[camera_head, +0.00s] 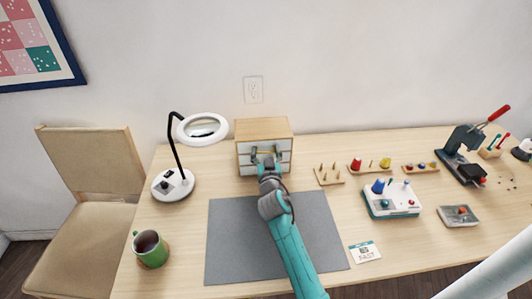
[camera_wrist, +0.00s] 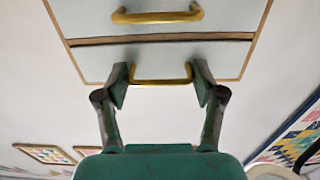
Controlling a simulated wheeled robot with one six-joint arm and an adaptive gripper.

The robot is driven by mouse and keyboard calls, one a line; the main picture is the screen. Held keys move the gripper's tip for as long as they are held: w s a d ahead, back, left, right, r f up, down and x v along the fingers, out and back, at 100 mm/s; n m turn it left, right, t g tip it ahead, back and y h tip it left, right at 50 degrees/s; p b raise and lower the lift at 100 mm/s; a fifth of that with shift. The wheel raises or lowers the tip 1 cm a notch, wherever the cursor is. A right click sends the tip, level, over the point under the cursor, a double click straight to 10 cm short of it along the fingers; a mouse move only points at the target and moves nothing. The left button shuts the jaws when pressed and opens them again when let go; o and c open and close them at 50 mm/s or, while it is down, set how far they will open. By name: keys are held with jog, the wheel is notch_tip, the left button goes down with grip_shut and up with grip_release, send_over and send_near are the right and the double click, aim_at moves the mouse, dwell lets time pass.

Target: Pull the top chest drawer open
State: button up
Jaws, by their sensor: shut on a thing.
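The small wooden chest (camera_head: 263,127) stands at the back of the table with pale drawer fronts facing me. My gripper (camera_head: 265,159) is at its front, covering part of the drawers. In the wrist view, which looks upside down, my gripper (camera_wrist: 162,82) has one finger at each end of the brass handle (camera_wrist: 160,81) of the top drawer (camera_wrist: 100,61) and is shut on it. Another brass handle (camera_wrist: 157,16) shows on the drawer below. A dark seam runs between the two fronts. I cannot tell whether the top drawer stands out at all.
A magnifier lamp (camera_head: 203,129) stands close left of the chest. A pegged wooden stand (camera_head: 328,177) and a white-and-teal machine (camera_head: 393,200) are to the right. The grey mat (camera_head: 231,241) in front is clear under my arm. A green mug (camera_head: 150,248) stands front left.

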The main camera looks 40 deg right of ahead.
jog(key=v, duration=0.8)
jog(key=shift+s+a, duration=0.2)
jog(key=shift+s, duration=0.15)
jog(key=shift+f, duration=0.1)
jog(key=o, duration=1.4)
jog(key=shift+o, duration=0.2)
jog(key=v, duration=1.2)
